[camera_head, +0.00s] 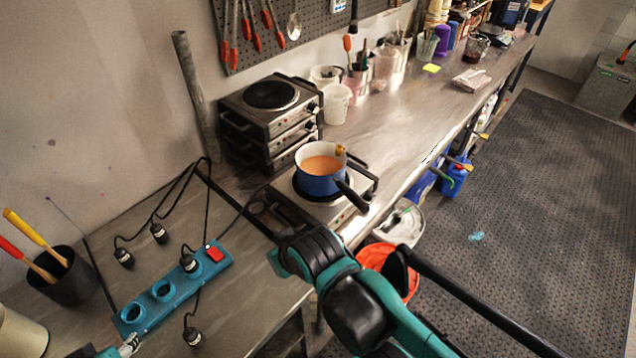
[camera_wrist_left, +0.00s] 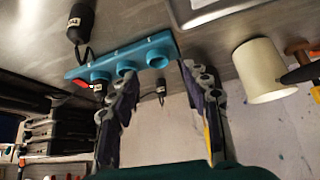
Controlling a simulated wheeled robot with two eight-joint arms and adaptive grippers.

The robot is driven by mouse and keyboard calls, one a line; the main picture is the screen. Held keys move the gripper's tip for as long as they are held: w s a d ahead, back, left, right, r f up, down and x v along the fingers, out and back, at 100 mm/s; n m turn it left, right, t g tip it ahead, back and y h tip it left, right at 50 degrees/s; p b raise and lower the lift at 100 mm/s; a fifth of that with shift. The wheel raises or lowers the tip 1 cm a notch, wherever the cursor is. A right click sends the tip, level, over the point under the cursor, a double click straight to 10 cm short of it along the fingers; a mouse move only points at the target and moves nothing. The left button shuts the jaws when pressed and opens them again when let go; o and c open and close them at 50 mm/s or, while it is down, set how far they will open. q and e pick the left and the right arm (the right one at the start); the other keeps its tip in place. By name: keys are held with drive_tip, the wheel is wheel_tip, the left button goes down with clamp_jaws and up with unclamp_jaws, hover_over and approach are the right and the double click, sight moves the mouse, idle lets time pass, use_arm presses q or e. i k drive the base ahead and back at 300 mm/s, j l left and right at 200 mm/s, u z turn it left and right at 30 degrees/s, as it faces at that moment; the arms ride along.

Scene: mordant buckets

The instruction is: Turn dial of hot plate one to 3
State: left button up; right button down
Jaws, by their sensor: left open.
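A hot plate (camera_head: 288,207) stands on the metal bench with a blue pot (camera_head: 318,184) of orange liquid on it. Its front panel is partly hidden by the pot's handle and my right arm, and I cannot make out its dial setting. More hot plates (camera_head: 262,126) are stacked behind it, with dark dials on their right-facing panels. My left gripper (camera_wrist_left: 158,75) is open and empty in the wrist view, near the teal power strip (camera_wrist_left: 128,62). Only a small part of it shows at the bottom left of the head view (camera_head: 130,344). My right arm crosses the lower middle; its fingers do not show.
The power strip (camera_head: 172,290) has black plugs and cables around it. A black cup (camera_head: 68,282) with yellow- and red-handled tools stands at the left. An orange bucket (camera_head: 378,257) is below the bench's front edge. Containers (camera_head: 335,104) stand farther back.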

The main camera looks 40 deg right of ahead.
sight(368, 197)
drive_tip(key=k+j+z, duration=0.1)
drive_tip(key=k+z, duration=0.1)
drive_tip(key=z, duration=0.85)
drive_tip(key=k+z, duration=0.15)
drive_tip(key=z, duration=0.3)
drive_tip(key=i+z, duration=0.15)
drive_tip(key=i, duration=0.35)
drive_tip(key=k+l+z, duration=0.1)
drive_tip(key=k+l, duration=0.3)
drive_tip(key=k+l+z, duration=0.1)
drive_tip(key=l, duration=0.25)
drive_tip(key=k+l+z, duration=0.1)
drive_tip(key=l, duration=0.3)
drive_tip(key=i+j, duration=0.1)
drive_tip(key=j, duration=0.55)
drive_tip(key=i, duration=0.05)
